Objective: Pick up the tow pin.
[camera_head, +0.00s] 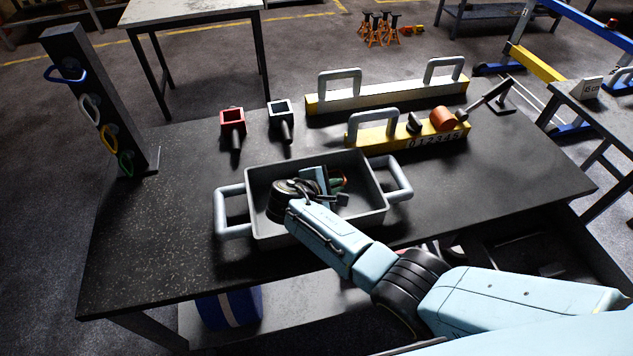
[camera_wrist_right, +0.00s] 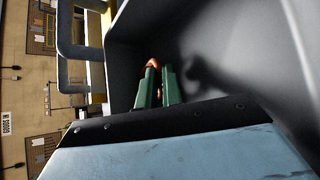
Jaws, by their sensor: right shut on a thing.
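The grey tray (camera_head: 375,213) with two side handles sits on the dark workbench. My right gripper (camera_head: 337,183) reaches down inside it. In the right wrist view its green fingers (camera_wrist_right: 158,86) are shut on a small copper-orange piece, which I take to be the tow pin (camera_wrist_right: 153,62). In the head view a reddish bit of the pin (camera_head: 345,181) shows beside the fingers, low in the tray. I cannot tell whether it touches the tray floor. My left gripper is not in view.
A post with coloured rings (camera_head: 95,100) stands left. The bench's left front is clear.

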